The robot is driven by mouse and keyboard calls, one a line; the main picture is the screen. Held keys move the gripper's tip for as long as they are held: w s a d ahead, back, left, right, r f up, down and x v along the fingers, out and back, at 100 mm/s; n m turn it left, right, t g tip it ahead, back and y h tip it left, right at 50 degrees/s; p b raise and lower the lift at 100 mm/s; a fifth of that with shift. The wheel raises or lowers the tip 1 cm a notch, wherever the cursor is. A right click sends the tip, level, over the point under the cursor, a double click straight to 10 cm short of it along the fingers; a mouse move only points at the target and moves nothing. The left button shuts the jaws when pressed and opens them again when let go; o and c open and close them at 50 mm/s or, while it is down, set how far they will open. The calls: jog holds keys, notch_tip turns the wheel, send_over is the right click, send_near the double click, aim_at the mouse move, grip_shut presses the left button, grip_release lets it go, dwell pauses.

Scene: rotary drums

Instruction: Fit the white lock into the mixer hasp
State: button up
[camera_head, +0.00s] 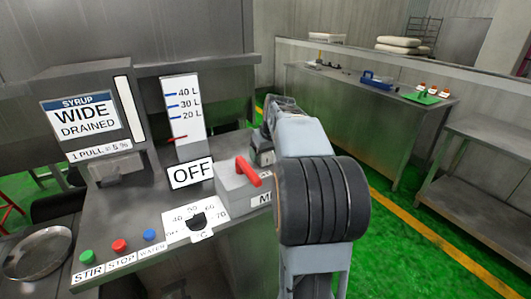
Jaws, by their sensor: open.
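The mixer switch is a grey box (236,188) with a red lever (247,172), on the steel console beside the OFF sign (191,173). Its label starts with M and is cut off by my arm. I cannot make out a hasp. I cannot pick out the white lock for certain; small white and orange-red items (432,89) stand on a green tray (422,98) on the far right bench. My gripper (266,133) is at the far end of my arm, above the console's back right part. It is open, mostly hidden by my arm, and I see nothing held in it.
The console has a dial (197,220), a green button (87,257), a red button (120,246) and a blue button (150,235). A syrup dispenser (90,120) and level gauge (182,115) rise behind. A blue toolbox (377,79) sits on the far bench (345,98). Green floor lies right.

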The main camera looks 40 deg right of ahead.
jog(key=p+v, duration=0.1)
jog(key=v, duration=1.2)
jog(key=shift+s+r, duration=0.2)
jog(key=shift+r, duration=0.15)
jog(key=shift+a, duration=0.1)
jog(key=s+a+f+p, duration=0.1)
jog(key=s+a+f, duration=0.5)
jog(key=a, duration=0.5)
jog(key=s+a+f+n+p, duration=0.1)
jog(key=s+a+f+p, duration=0.1)
jog(key=s+a+f, duration=0.4)
jog(key=a+f, duration=0.5)
jog(key=shift+a+n+g+y, duration=0.3)
jog(key=shift+g, duration=0.1)
jog(key=shift+s, duration=0.1)
